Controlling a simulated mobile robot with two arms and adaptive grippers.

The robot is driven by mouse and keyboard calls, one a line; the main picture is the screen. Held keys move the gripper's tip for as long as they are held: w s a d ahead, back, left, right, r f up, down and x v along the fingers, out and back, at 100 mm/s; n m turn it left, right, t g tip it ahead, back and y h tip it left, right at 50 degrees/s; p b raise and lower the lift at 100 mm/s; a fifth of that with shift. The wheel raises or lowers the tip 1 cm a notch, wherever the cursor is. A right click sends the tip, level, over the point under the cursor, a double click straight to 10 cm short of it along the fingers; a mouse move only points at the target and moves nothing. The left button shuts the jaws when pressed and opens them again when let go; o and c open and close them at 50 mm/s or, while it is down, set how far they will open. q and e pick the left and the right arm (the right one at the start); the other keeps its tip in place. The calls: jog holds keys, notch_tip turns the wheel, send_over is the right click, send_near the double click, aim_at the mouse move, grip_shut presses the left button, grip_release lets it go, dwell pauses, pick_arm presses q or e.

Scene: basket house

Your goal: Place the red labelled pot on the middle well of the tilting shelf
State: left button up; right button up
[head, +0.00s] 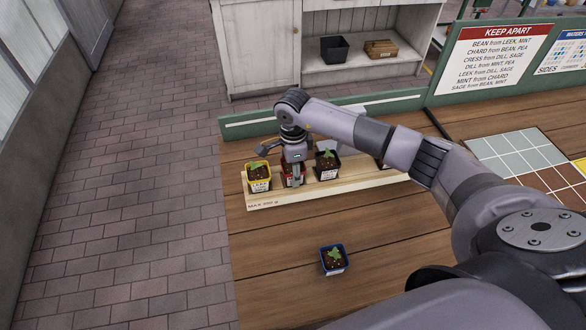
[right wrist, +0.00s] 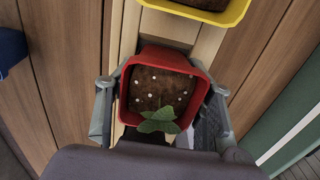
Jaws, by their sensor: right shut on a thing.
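The red pot (right wrist: 163,103) holds brown soil with white specks and a small green plant. My right gripper (head: 293,176) is shut on it, with one finger on each side in the right wrist view (right wrist: 160,112). In the head view the red pot (head: 287,181) is mostly hidden behind the gripper. It is at the pale wooden shelf (head: 340,190), between a yellow pot (head: 258,176) and a black pot (head: 327,164). I cannot tell whether it rests in a well. The shelf's front edge reads "MAX 200 g". My left gripper is not in view.
My right forearm hides much of the shelf's right end, where part of another pot (head: 380,163) shows. A blue pot (head: 334,260) stands on the table in front. A green rail (head: 245,128) runs behind the shelf. A "KEEP APART" sign (head: 493,62) stands at back right.

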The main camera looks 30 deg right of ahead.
jog(key=o, duration=1.6)
jog(key=shift+r, duration=0.35)
notch_tip(320, 180, up, 10)
jog(key=b, duration=0.4)
jog(key=shift+r, duration=0.7)
